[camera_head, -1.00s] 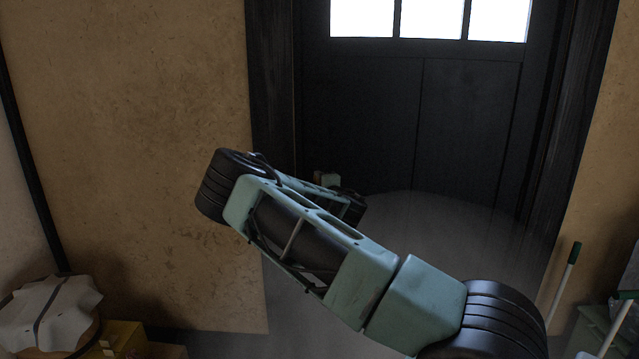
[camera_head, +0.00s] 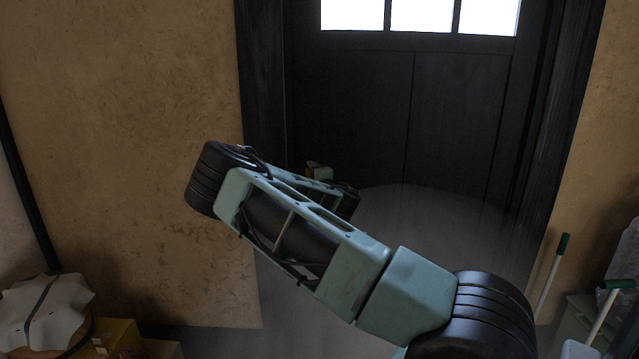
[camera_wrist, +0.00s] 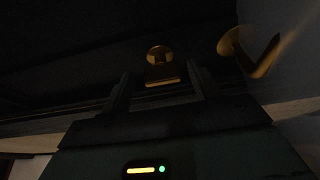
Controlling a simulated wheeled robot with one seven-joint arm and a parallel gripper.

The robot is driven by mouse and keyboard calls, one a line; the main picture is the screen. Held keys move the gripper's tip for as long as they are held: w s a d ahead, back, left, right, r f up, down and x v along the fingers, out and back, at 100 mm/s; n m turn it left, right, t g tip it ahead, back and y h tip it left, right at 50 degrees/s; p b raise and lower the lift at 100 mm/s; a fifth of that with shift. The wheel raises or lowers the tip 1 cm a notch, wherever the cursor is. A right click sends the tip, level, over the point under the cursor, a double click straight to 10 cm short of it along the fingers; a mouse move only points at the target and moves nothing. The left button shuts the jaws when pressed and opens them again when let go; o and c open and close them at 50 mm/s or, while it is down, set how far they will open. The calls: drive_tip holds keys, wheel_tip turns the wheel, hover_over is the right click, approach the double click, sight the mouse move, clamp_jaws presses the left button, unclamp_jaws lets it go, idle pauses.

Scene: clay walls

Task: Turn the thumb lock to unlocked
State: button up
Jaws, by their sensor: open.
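In the wrist view, a brass thumb lock (camera_wrist: 159,55) shows on a dark door. It has a round top and a flat bar-shaped piece (camera_wrist: 162,80) at its lower end. My gripper (camera_wrist: 160,82) is open, with its two dark fingers on either side of the lock in the picture. I cannot tell whether the fingers touch it. In the head view, the dark door (camera_head: 380,110) stands in its frame, and my arm reaches toward its left side. The lock and my fingertips are hidden there.
A brass handle (camera_wrist: 250,52) is just right of the lock in the wrist view. In the head view, boxes (camera_head: 115,338) and a cloth-covered round thing (camera_head: 42,310) stand lower left. Long-handled tools (camera_head: 553,276) stand lower right. A clay wall (camera_head: 120,150) flanks the door.

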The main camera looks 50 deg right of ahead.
drive_tip(key=b+v, duration=0.2)
drive_tip(key=v, duration=1.5)
drive_tip(key=shift+s+r, duration=0.1)
drive_tip(key=shift+r, duration=0.05)
drive_tip(key=w+a+f+m+g+y+p, duration=0.1)
drive_tip(key=a+f+m+g+y, duration=0.1)
drive_tip(key=a+f+m+g, duration=0.45)
drive_tip(key=w+a+f+m+g+y+p, duration=0.1)
drive_tip(key=a+f+m+y, duration=0.3)
drive_tip(key=a, duration=0.6)
drive_tip(key=s+a+n+g+y, duration=0.1)
drive_tip(key=s+a+g, duration=0.15)
drive_tip(key=a, duration=0.95)
drive_tip(key=s+a+r+n+g+y+p, duration=0.1)
drive_tip(key=s+a+r+g, duration=0.15)
drive_tip(key=s+a, duration=0.35)
drive_tip(key=s+a+r+n+g+y, duration=0.1)
drive_tip(key=s+a+r+y, duration=0.2)
drive_tip(key=a, duration=0.5)
drive_tip(key=s+a+r+n+g+h, duration=0.1)
drive_tip(key=s+a+r, duration=0.1)
drive_tip(key=s, duration=0.5)
drive_tip(key=s+a+r+n+g+h, duration=0.1)
drive_tip(key=s+a+r, duration=0.1)
drive_tip(key=s, duration=0.4)
drive_tip(key=shift+s+r+p, duration=0.4)
drive_tip(key=shift+r+p, duration=0.05)
drive_tip(key=shift+r, duration=0.35)
